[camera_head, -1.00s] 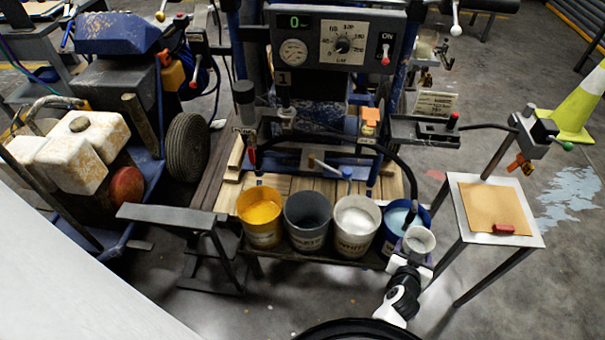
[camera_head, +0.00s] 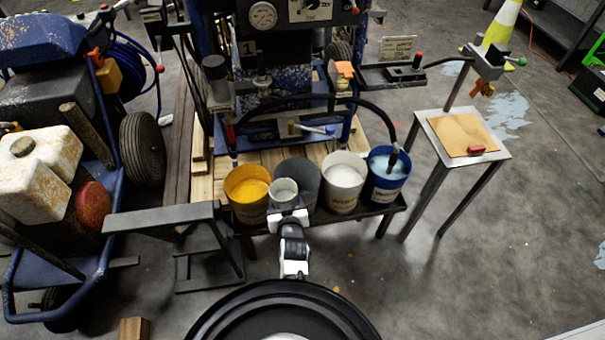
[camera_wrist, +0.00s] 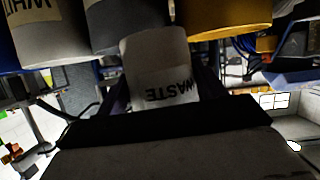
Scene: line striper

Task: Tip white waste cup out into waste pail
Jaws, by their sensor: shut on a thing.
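The white waste cup (camera_head: 284,193) is upright in my gripper (camera_head: 288,212), which is shut on it. It is in front of the yellow pail and dark grey pail, overlapping the grey pail's left edge in the head view. In the upside-down wrist view the cup (camera_wrist: 160,62) shows a WASTE label. The dark grey pail (camera_head: 309,190), also at the top of the wrist view (camera_wrist: 125,28), looks dark inside; I cannot read its label, so I cannot confirm it as the waste pail. My gripper's fingers are mostly hidden in the wrist view.
The yellow pail (camera_head: 246,209) stands left of the grey one; the white pail (camera_head: 343,200) and blue pail (camera_head: 386,190) stand right. A black hose (camera_head: 366,107) arches into the blue pail. A small metal table (camera_head: 440,125) is farther right, and a grey stand (camera_head: 165,219) is left.

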